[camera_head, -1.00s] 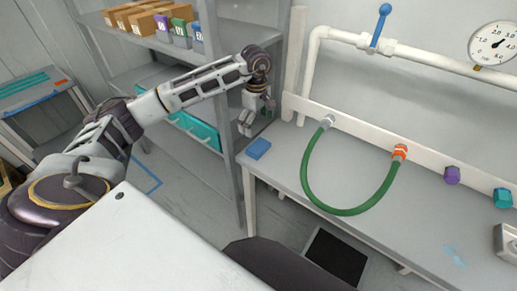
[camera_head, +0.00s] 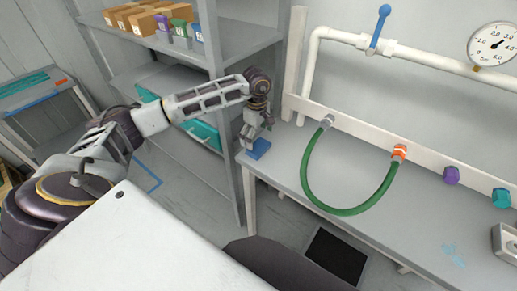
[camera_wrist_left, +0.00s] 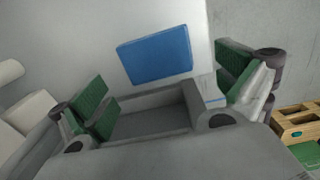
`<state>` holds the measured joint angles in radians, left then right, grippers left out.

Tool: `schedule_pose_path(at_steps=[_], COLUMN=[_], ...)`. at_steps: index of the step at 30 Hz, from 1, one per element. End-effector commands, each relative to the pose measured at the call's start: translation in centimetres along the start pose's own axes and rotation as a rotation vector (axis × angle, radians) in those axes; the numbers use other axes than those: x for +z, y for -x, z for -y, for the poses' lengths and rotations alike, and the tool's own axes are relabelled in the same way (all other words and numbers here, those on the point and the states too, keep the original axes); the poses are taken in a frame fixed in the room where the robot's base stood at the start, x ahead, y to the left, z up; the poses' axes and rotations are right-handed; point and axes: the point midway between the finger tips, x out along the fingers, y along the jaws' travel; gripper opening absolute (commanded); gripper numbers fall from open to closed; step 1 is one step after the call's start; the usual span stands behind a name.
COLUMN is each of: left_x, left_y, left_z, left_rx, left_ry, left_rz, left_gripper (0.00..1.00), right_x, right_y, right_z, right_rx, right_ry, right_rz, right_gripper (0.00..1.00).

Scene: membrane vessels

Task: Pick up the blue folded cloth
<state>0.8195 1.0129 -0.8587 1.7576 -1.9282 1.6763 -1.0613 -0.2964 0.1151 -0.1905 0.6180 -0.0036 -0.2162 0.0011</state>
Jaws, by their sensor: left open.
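The blue folded cloth (camera_head: 259,148) lies flat on the near left corner of the grey bench. In the left wrist view the cloth (camera_wrist_left: 156,55) shows as a blue rectangle between and beyond the fingers. My left gripper (camera_head: 252,143) is right over the cloth, pointing down, and partly hides it in the head view. Its green-padded fingers also show in the left wrist view (camera_wrist_left: 165,95), spread wide and empty. Whether the fingertips touch the bench cannot be told. My right gripper is not in view.
The grey bench (camera_head: 290,165) carries a green hose (camera_head: 345,211) looped from the white rail, with purple (camera_head: 451,175) and teal (camera_head: 502,197) fittings farther right. A shelf unit (camera_head: 225,60) with boxes stands close on the left. The bench top right of the cloth is clear.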

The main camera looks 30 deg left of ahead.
Motion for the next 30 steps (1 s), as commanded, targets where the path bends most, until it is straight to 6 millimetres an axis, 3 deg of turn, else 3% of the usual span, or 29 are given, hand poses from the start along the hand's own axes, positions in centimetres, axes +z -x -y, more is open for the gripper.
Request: schedule_pose_path(at_steps=[15, 30], left_x=[0.5, 0.5], left_y=[-4.7, -4.9], left_z=[-0.3, -0.3], left_rx=[-0.001, 0.000], left_ry=[0.000, 0.000], left_rz=[0.001, 0.000], left_gripper=[1.00, 1.00], right_x=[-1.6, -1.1], right_y=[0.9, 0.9], right_z=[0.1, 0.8], right_rx=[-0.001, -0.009], right_ry=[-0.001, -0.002], right_rz=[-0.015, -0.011], right_gripper=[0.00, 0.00])
